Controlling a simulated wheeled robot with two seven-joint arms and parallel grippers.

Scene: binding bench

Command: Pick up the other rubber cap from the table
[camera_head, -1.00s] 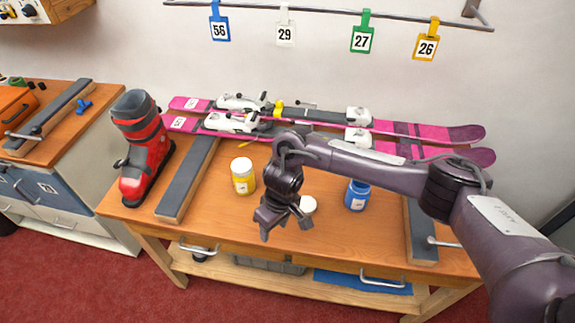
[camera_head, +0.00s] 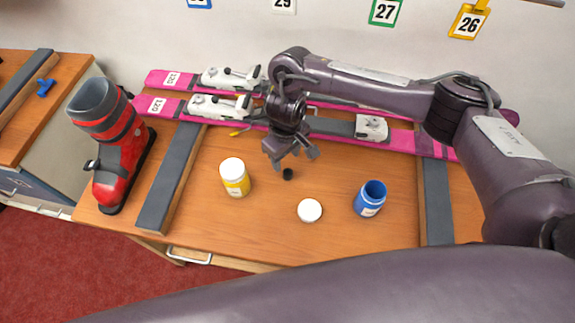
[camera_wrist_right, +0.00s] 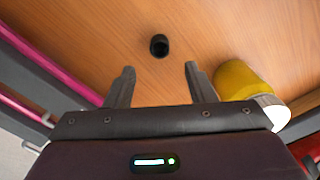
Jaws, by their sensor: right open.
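My left gripper is out of view. No second cap shows.
A white-lidded yellow jar (camera_head: 235,178) stands left of the cap, close to one finger in the right wrist view (camera_wrist_right: 243,82). A white lid (camera_head: 309,210) and an open blue jar (camera_head: 370,198) are nearer the front right. Pink skis (camera_head: 330,125) lie behind; a red boot (camera_head: 118,145) stands left.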

